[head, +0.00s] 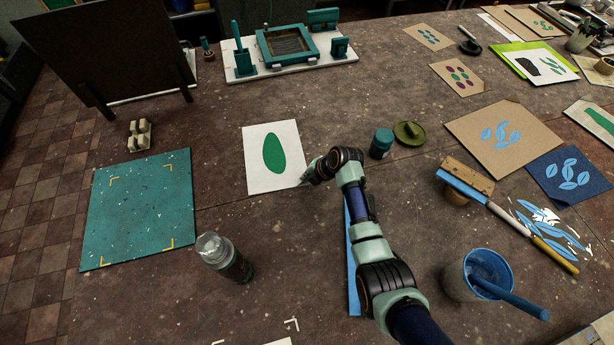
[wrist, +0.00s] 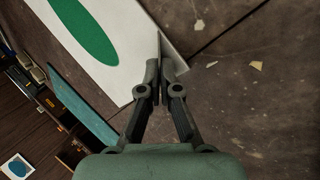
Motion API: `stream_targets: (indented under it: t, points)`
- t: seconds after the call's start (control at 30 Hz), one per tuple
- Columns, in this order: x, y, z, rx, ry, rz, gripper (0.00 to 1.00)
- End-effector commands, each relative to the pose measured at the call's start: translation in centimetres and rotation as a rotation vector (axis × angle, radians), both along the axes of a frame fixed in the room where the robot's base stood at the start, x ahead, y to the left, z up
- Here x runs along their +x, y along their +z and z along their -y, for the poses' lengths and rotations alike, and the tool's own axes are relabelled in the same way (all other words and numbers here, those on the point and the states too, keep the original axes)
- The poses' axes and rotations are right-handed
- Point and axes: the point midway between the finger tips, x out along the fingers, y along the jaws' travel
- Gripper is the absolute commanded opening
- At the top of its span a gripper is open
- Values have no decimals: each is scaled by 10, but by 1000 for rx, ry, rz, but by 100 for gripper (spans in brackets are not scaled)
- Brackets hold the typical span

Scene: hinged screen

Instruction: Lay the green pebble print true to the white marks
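The green pebble print is a white sheet (head: 258,178) with one green oval, lying on the table left of my arm. It also fills the upper left of the wrist view (wrist: 138,62). My gripper (head: 306,178) is at the print's near right corner. In the wrist view my gripper (wrist: 160,68) has its fingers close together on the sheet's edge, which looks greyer and bent there; the exact contact is partly hidden by the fingers. White corner marks (head: 291,325) show on the table near the bottom edge of the head view, partly cut off.
A glass bottle (head: 224,258) stands between the print and the marks. A teal mat (head: 140,215) with yellow corners lies left. A blue strip (head: 352,270) lies under my arm.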

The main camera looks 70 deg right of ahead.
Motion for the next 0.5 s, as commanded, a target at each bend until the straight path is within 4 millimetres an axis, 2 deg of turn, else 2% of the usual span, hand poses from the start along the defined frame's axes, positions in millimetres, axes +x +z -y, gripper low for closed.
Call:
stream_targets:
  t: [0.5]
  points:
    - [0, 28, 0, -2, 0, 1, 0]
